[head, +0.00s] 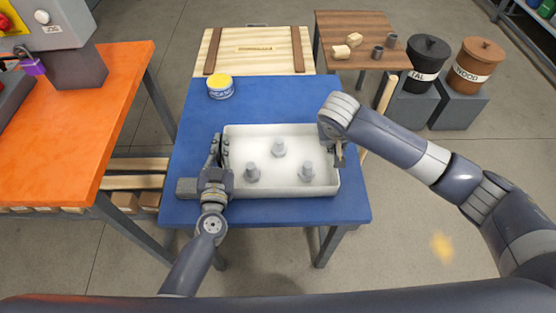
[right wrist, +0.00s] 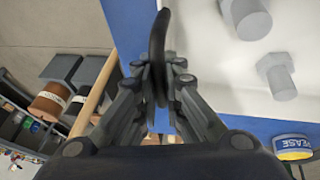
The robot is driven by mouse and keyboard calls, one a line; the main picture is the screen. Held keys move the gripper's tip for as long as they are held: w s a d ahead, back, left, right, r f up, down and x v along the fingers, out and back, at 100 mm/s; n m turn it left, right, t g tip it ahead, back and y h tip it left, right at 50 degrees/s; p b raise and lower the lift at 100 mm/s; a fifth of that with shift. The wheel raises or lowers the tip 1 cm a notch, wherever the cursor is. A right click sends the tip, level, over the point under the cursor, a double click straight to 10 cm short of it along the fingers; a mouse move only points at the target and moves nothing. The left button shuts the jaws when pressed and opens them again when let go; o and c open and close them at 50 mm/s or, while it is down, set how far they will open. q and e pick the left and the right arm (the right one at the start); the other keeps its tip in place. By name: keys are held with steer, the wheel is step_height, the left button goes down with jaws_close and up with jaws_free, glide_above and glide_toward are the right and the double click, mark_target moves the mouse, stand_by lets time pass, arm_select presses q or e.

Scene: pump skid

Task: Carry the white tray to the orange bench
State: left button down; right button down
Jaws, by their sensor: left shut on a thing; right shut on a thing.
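The white tray (head: 310,130) sits on the blue table (head: 200,120), with several grey bolts (head: 279,150) standing in it. Its inside also shows in the right wrist view (right wrist: 220,65). My left gripper (head: 221,150) is shut on the tray's left end. My right gripper (head: 339,152) is at the tray's right end; in the right wrist view its fingers (right wrist: 158,75) are closed on a dark handle of the tray. The orange bench (head: 110,100) stands to the left of the blue table.
A yellow-lidded tin (head: 220,87) stands on the blue table behind the tray. A grey machine (head: 65,45) and a purple padlock (head: 33,66) are at the orange bench's back. A wooden crate (head: 225,45) and a brown table (head: 335,25) stand behind. Black (head: 424,65) and brown (head: 475,65) bins are at right.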

arm_select(q)
steer(key=shift+r, duration=0.15)
arm_select(e)
steer(key=shift+r, duration=0.15)
